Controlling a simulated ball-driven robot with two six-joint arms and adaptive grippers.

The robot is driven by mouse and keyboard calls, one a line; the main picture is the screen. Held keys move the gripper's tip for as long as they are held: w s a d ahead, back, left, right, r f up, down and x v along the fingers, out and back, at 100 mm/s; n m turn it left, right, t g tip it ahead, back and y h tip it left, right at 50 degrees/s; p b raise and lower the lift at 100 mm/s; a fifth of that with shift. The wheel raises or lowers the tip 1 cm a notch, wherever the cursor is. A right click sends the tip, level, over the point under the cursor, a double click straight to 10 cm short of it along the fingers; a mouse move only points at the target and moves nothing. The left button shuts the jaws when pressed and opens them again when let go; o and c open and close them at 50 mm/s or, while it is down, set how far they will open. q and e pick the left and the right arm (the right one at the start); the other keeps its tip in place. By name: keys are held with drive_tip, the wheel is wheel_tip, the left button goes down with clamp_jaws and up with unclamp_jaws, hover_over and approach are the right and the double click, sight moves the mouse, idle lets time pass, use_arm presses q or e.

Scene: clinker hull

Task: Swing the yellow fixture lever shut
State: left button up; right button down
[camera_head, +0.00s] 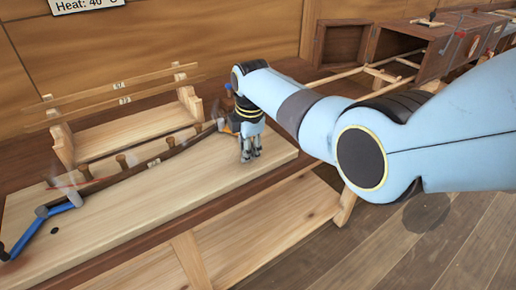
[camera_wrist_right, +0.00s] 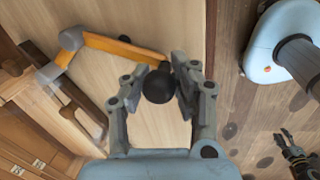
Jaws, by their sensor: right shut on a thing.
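The yellow lever (camera_wrist_right: 115,46) runs from a grey pivot fitting (camera_wrist_right: 72,40) to a black ball knob (camera_wrist_right: 158,88) in the right wrist view. My right gripper (camera_wrist_right: 160,86) is shut on the knob, with a finger on either side. In the head view my right gripper (camera_head: 250,158) points down over the right part of the pale bench board (camera_head: 185,200). Only a sliver of the yellow lever (camera_head: 229,128) shows beside it there; the knob is hidden. My left gripper (camera_wrist_right: 292,148) shows small at the right wrist view's edge, over the floor, and looks empty.
A blue lever (camera_head: 40,232) lies at the board's left end. A dark curved plank (camera_head: 150,160) runs between the end fittings, past several wooden pegs. A wooden rack (camera_head: 130,130) stands behind. An open wooden cabinet (camera_head: 400,50) is at the back right. The board's front is clear.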

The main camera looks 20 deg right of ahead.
drive_tip(key=shift+w+a+r+m, duration=0.1)
drive_tip(key=shift+w+a+m, duration=0.2)
drive_tip(key=shift+a+m, duration=0.35)
drive_tip(key=shift+w+a+r+m, duration=0.1)
drive_tip(key=shift+w+a+m, duration=0.2)
drive_tip(key=shift+a+m, duration=0.3)
drive_tip(key=shift+w+a, duration=0.1)
drive_tip(key=shift+a, duration=0.1)
drive_tip(key=shift+m, duration=0.25)
drive_tip(key=c, duration=1.4)
unclamp_jaws()
drive_tip(key=shift+r, duration=0.1)
drive_tip(key=o, duration=0.5)
drive_tip(key=shift+c, duration=0.2)
wheel_tip(320, 180, up, 12)
drive_tip(key=s, duration=0.2)
drive_tip(key=shift+s+a+f, duration=0.2)
drive_tip(key=shift+f, duration=0.05)
